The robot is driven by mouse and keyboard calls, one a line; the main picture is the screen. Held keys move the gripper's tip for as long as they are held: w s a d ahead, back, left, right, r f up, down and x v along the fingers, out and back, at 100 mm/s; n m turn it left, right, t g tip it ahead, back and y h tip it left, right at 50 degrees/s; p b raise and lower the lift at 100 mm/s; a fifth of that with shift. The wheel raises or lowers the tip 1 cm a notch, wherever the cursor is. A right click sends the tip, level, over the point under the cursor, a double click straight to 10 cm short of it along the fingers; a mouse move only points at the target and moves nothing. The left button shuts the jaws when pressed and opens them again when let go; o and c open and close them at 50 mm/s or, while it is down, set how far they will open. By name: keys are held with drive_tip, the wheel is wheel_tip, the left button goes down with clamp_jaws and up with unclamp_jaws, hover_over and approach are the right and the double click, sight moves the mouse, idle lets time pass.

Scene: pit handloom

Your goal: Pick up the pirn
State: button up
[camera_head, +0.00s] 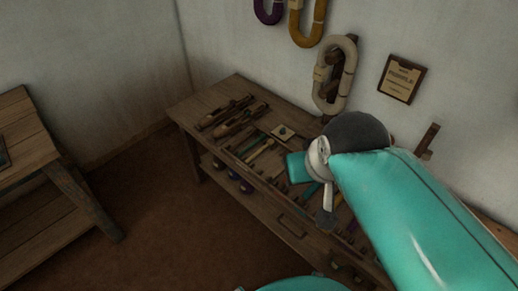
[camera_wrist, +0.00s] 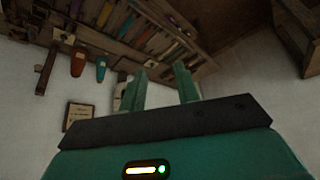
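Several thin, stick-like pieces that look like pirns (camera_head: 262,150) lie in a row on the wooden bench (camera_head: 237,88). I cannot tell which one is the task's pirn. In the wrist view, a tilted row of coloured sticks (camera_wrist: 165,32) shows beyond the fingers. My gripper (camera_wrist: 162,76) has its two teal fingers apart, with nothing seen between them. It is apart from the sticks. In the head view my teal arm covers the bench's right part, and the fingers cannot be made out.
Boat-shaped wooden shuttles (camera_head: 225,117) lie at the bench's far left end. Yarn hanks, one cream (camera_head: 335,75), hang on the wall beside a framed plaque (camera_head: 402,79). Another wooden table (camera_head: 22,140) stands at left. The brown floor (camera_head: 150,205) between them is clear.

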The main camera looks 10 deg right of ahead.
drive_tip(key=shift+w+a, duration=0.2)
drive_tip(key=shift+w, duration=0.3)
drive_tip(key=shift+o, duration=1)
drive_tip(key=shift+w, duration=0.1)
